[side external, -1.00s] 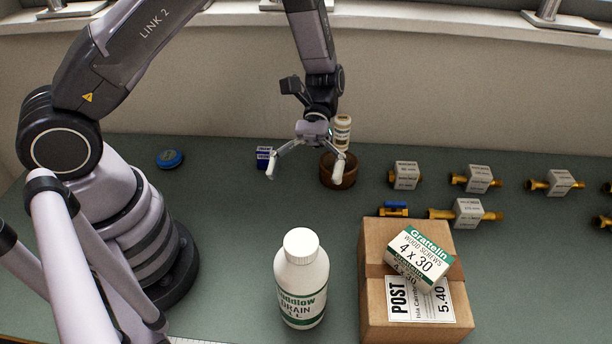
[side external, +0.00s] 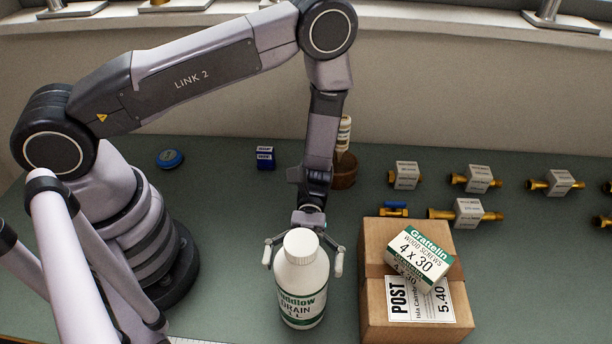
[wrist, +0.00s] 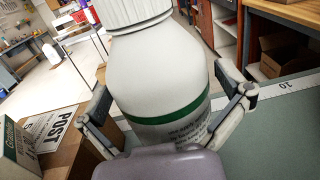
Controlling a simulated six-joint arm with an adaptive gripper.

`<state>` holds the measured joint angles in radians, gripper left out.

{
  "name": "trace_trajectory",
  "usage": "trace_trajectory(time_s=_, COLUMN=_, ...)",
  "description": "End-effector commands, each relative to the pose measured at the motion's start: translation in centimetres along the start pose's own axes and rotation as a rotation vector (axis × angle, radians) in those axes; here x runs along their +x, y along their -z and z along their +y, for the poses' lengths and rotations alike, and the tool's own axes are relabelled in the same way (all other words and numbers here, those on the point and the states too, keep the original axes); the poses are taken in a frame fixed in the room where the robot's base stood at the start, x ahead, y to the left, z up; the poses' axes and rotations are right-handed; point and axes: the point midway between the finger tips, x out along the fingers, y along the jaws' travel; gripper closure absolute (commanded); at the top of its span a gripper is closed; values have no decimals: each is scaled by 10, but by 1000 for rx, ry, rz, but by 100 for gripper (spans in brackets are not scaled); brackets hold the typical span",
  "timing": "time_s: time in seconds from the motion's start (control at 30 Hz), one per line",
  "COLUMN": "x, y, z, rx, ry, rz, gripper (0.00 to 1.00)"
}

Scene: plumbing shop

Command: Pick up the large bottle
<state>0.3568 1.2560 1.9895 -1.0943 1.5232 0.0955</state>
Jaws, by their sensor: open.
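The large bottle (side external: 301,283) is white with a ribbed white cap and a green-and-white drain label. It stands upright on the green bench at the front middle of the side view. My gripper (side external: 303,262) is open just behind the bottle, with one finger showing to each side of it. In the wrist view the bottle (wrist: 158,75) fills the middle, between my spread fingers. A gap shows on the left side; I cannot tell whether the right finger touches it. Part of my gripper is hidden behind the bottle in the side view.
A cardboard box (side external: 374,300) with a Grattolin screw box (side external: 419,257) on top stands close to the right of the bottle.

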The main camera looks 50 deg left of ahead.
Motion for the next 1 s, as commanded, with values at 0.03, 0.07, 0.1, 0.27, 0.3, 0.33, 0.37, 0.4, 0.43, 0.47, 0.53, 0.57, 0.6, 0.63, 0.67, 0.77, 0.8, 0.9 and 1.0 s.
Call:
trace_trajectory(time_s=0.03, x=2, y=0, z=0, rx=0, ry=0, rz=0, gripper=0)
trace_trajectory(time_s=0.07, x=3, y=0, z=0, rx=0, ry=-1, rz=0, gripper=0)
trace_trajectory(time_s=0.1, x=3, y=0, z=0, rx=0, ry=-1, rz=1, gripper=0)
trace_trajectory(time_s=0.27, x=3, y=0, z=0, rx=0, ry=-1, rz=1, gripper=3)
trace_trajectory(time_s=0.3, x=3, y=0, z=0, rx=0, ry=-1, rz=1, gripper=8)
trace_trajectory(time_s=0.33, x=3, y=0, z=0, rx=0, ry=-1, rz=1, gripper=12)
trace_trajectory(time_s=0.37, x=3, y=0, z=0, rx=0, ry=-1, rz=1, gripper=16)
trace_trajectory(time_s=0.4, x=3, y=0, z=0, rx=0, ry=-1, rz=1, gripper=21)
trace_trajectory(time_s=0.43, x=3, y=0, z=0, rx=0, ry=-1, rz=1, gripper=25)
trace_trajectory(time_s=0.47, x=3, y=0, z=0, rx=0, ry=-1, rz=1, gripper=29)
trace_trajectory(time_s=0.53, x=3, y=0, z=0, rx=0, ry=0, rz=1, gripper=38)
trace_trajectory(time_s=0.57, x=3, y=0, z=0, rx=0, ry=0, rz=1, gripper=42)
trace_trajectory(time_s=0.6, x=3, y=0, z=0, rx=0, ry=0, rz=1, gripper=47)
trace_trajectory(time_s=0.63, x=3, y=0, z=0, rx=0, ry=0, rz=1, gripper=51)
trace_trajectory(time_s=0.67, x=3, y=0, z=0, rx=0, ry=0, rz=1, gripper=55)
trace_trajectory(time_s=0.77, x=3, y=-1, z=0, rx=1, ry=0, rz=-3, gripper=56)
trace_trajectory(time_s=0.8, x=3, y=-1, z=0, rx=0, ry=0, rz=-3, gripper=56)
trace_trajectory(time_s=0.9, x=3, y=-2, z=0, rx=0, ry=0, rz=-3, gripper=56)
trace_trajectory(time_s=1.0, x=2, y=-3, z=0, rx=1, ry=0, rz=-3, gripper=57)
